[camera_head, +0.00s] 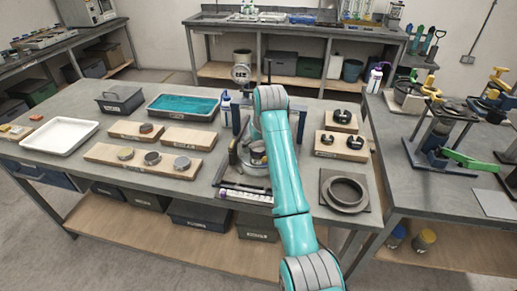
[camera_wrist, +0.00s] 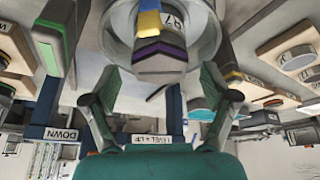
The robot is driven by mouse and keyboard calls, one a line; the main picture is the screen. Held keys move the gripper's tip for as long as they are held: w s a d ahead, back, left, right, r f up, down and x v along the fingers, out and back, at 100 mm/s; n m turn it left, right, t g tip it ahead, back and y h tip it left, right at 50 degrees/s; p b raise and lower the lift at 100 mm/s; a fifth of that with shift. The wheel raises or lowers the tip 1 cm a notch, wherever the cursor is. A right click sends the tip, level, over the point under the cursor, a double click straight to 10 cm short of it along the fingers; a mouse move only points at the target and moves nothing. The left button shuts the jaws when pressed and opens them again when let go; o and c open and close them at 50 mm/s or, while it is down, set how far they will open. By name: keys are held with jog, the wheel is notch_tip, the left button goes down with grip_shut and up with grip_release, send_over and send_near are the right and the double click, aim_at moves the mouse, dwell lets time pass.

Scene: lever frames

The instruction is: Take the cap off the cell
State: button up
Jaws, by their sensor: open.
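The cell (camera_wrist: 205,40) seems to be the round pale metal body at the top middle of the wrist view. A dark faceted block with a purple band (camera_wrist: 160,58) and a yellow and blue top stands in front of it; I cannot tell whether this is the cap. In the head view the round metal body (camera_head: 262,172) sits in a frame on the table, partly hidden by my arm. My gripper (camera_wrist: 163,85) is open, its two dark green fingers apart on either side below the block, with nothing seen between them. In the head view my arm hides the gripper.
Blue posts with labels "DOWN" (camera_wrist: 62,134) and "LEVEL + UP" (camera_wrist: 150,140) stand close to the fingers. Wooden blocks with discs (camera_head: 150,160) lie left of the frame. A block with black clamps (camera_head: 341,146) and a ring on a plate (camera_head: 345,192) lie right.

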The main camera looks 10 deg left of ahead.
jog(key=c, duration=1.5)
